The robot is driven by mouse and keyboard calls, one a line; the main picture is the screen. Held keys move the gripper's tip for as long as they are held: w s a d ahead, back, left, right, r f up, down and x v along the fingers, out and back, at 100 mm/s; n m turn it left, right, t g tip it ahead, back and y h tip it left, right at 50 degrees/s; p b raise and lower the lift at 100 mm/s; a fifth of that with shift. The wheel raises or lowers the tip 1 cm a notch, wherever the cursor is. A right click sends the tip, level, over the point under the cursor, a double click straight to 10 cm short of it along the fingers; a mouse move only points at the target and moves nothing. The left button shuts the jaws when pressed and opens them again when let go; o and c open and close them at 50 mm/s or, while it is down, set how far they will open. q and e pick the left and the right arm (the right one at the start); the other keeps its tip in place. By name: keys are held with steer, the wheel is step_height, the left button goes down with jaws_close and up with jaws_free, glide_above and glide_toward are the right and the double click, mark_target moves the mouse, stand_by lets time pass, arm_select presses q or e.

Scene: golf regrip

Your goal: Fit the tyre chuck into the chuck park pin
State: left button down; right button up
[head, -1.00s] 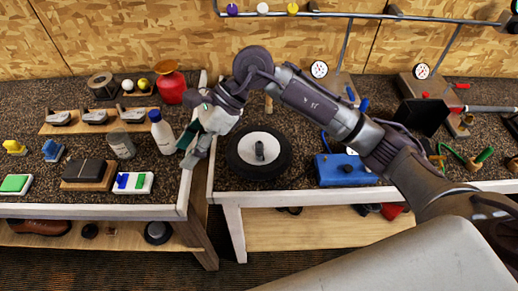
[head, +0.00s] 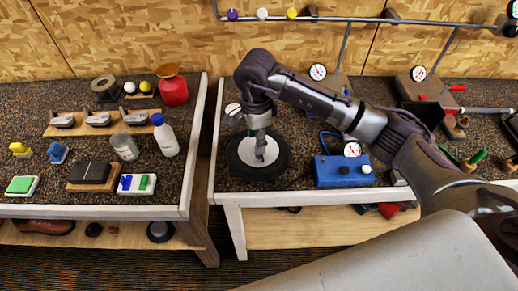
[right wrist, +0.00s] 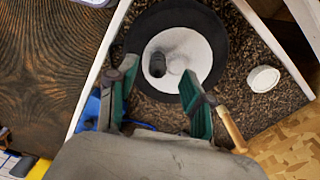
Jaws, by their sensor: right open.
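My right gripper (head: 261,150) points down over the black tyre (head: 237,165) with a white hub. It is open and empty. The right wrist view shows its two green-padded fingers (right wrist: 160,80) apart, with a short dark cylinder (right wrist: 157,65) on the white hub (right wrist: 195,52) between and beyond them. I cannot tell whether this cylinder is the tyre chuck. A blue box (head: 335,172) with a round gauge and a blue hose (head: 326,140) stands right of the tyre. I cannot make out the chuck park pin. My left gripper is not in view.
A gap separates this table from the left table (head: 185,190), which holds a white bottle (head: 165,137), a red vase (head: 173,90) and several small items. A round white piece (right wrist: 263,79) lies near the tyre. Tools and stands crowd the right side.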

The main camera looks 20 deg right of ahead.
steer(key=shift+f+p, duration=0.3)
steer(key=shift+p, duration=0.05)
step_height(320, 180, down, 4)
steer(key=shift+s+d+r+p, duration=0.15)
steer(key=shift+r+p, duration=0.1)
steer(key=shift+p, duration=0.95)
steer(key=shift+f, duration=0.6)
jaws_close()
